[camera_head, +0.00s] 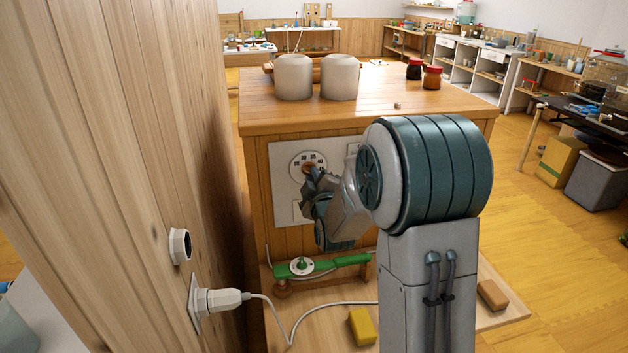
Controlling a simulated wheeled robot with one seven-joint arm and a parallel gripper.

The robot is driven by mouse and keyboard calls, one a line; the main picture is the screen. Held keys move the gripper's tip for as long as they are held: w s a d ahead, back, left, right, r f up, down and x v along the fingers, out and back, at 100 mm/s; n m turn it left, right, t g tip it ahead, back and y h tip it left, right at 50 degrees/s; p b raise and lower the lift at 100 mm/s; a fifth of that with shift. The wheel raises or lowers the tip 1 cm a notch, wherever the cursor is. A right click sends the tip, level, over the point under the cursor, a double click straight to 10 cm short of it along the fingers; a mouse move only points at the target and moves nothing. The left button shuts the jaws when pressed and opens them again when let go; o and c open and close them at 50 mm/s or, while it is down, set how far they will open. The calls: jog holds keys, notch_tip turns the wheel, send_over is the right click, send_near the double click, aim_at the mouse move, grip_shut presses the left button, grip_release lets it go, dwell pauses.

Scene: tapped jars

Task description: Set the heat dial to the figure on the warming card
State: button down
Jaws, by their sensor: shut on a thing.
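The heat dial (308,158) is a round white face with dark figures around it, set on a pale panel on the front of the wooden counter. A brown knob shows at its middle. My gripper (309,174) is at the dial, shut on the knob, and it hides the lower part of the face. The figures are too small to read, and I cannot tell where the knob points. A pale card-like piece (352,149) shows on the panel's right, mostly hidden behind my arm. I cannot tell whether it is the warming card.
Two pale jars (294,77) and two dark red-lidded jars (432,77) stand on the counter top (370,103). Below the panel is a green-handled piece (322,265). A yellow block (361,326) lies on the lower board. A wooden wall with a plug (218,299) and cable stands close at left.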

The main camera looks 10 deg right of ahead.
jog(key=m+b, duration=0.7)
jog(key=b, duration=0.3)
jog(key=shift+a+f, duration=0.1)
jog(key=shift+m+b, duration=0.3)
jog(key=c, duration=1.5)
grip_release()
jog(key=s+b, duration=0.1)
jog(key=s, duration=1.2)
jog(key=shift+s, duration=0.4)
